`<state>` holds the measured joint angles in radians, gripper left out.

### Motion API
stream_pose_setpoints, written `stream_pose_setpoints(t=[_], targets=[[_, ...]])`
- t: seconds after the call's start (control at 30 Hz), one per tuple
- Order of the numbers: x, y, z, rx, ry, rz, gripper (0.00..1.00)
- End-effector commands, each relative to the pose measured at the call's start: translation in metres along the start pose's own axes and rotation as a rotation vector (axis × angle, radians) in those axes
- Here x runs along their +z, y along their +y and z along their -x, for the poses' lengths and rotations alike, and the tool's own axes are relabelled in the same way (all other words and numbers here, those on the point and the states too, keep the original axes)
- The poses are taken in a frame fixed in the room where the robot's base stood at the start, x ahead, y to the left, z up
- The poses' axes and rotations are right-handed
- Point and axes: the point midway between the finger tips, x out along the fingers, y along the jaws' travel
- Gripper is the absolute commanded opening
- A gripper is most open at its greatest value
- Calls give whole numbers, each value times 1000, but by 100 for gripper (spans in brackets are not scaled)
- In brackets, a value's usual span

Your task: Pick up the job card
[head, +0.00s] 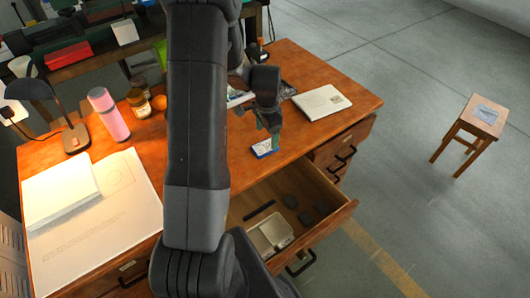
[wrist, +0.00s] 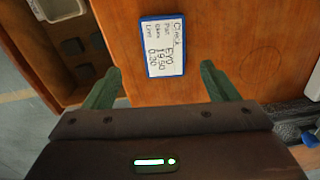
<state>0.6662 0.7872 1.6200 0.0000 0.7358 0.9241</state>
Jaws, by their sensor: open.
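The job card is most likely the small white card with a blue border and handwriting (head: 264,148), lying flat on the wooden desk near its front edge. In the wrist view the card (wrist: 167,45) lies between and slightly beyond my two green fingers, with lines of writing that seem to include "Evo". My gripper (head: 272,134) is open and empty, just above or beside the card; the wrist view shows its fingers (wrist: 160,72) spread wider than the card. I cannot tell the exact height of the fingers above the desk.
An open drawer (head: 335,212) with a pale tray (head: 270,232) and dark blocks juts out below the card. A lamp (head: 74,136), pink bottle (head: 108,114) and jar (head: 139,103) stand left. A stool (head: 469,128) stands apart.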

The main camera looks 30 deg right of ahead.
Motion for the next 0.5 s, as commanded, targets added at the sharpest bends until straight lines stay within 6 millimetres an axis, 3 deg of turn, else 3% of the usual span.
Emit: stream_pose_setpoints(t=[0.23,0.5], targets=[[1,-2,-19,-1,1,1,80],[3,-5,-58,-1,0,1,80]])
